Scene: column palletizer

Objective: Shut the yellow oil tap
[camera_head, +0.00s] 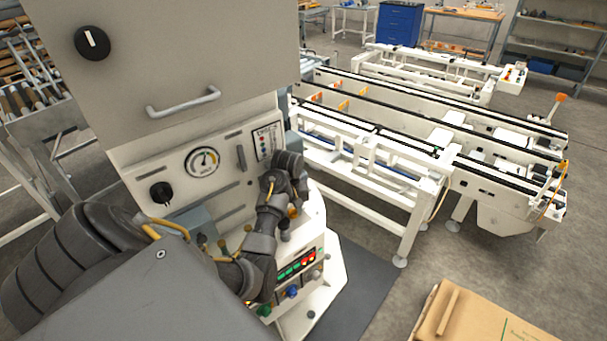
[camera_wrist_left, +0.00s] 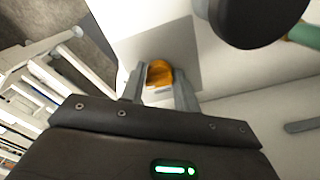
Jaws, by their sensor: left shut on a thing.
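The yellow oil tap shows in the left wrist view (camera_wrist_left: 160,73) as a rounded orange-yellow piece on a grey plate of the white machine. In the head view only a small orange part (camera_head: 292,212) shows by the machine's side, mostly hidden by my arm. My left gripper (camera_head: 295,205) is at the tap, and its two grey fingers (camera_wrist_left: 159,88) stand on either side of it in the wrist view, shut on it. How far the tap is turned I cannot tell. My right gripper is not in view.
The machine's panel carries a gauge (camera_head: 202,162), a black knob (camera_head: 161,192) and a handle (camera_head: 184,103) close to my arm. Lit buttons (camera_head: 297,264) sit below. A white conveyor (camera_head: 400,150) stands to the right, and a cardboard box (camera_head: 480,318) lies lower right.

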